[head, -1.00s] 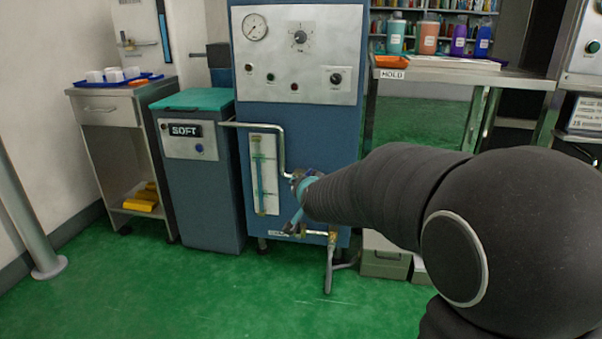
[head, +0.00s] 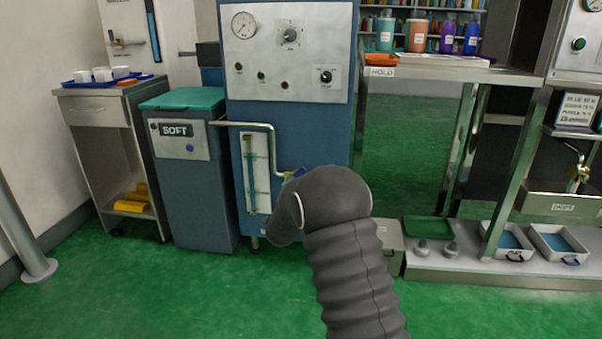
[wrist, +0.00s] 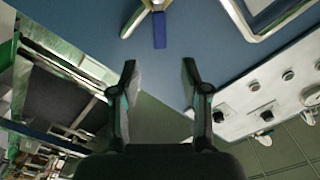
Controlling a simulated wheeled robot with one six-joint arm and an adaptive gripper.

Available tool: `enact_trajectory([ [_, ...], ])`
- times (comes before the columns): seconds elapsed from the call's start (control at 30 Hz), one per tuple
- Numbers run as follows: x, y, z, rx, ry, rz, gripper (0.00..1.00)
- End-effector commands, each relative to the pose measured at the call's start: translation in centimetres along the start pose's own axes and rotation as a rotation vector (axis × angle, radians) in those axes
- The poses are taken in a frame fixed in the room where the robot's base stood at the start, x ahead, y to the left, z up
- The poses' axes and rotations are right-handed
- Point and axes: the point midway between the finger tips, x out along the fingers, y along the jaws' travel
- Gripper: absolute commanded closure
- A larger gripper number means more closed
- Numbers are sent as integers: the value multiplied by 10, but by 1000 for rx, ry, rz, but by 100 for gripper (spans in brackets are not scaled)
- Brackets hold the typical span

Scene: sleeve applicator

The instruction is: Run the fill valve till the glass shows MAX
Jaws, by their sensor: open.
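The sight glass (head: 256,170) is a pale upright tube on a white plate, low on the front of the blue machine. Its level and markings are too small to read. A bent metal pipe (head: 272,130) runs beside it. A small blue valve handle (head: 300,171) shows just above my arm in the head view. In the wrist view a blue lever (wrist: 160,30) on a brass fitting (wrist: 154,5) lies ahead, beyond the fingertips. My gripper (wrist: 158,73) is open with nothing between its fingers. My arm hides it in the head view.
The control panel (head: 288,53) has a gauge and knobs. The SOFT tank (head: 190,180) stands left of the machine. To the right are the HOLD table (head: 445,72) and a low shelf with trays (head: 560,245). Green floor is clear in front.

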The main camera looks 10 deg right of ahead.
Motion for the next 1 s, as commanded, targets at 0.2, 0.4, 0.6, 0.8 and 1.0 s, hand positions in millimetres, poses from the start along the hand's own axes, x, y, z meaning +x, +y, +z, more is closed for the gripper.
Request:
enact_trajectory([
  [0.2, 41, 1, 0, 0, 1, 0, 54],
  [0.4, 75, 1, 0, 0, 1, 1, 54],
  [0.6, 99, 0, 0, 0, -1, 1, 54],
  [0.8, 110, 1, 0, -2, -1, 1, 54],
  [1.0, 111, 0, 0, -1, -1, 0, 54],
])
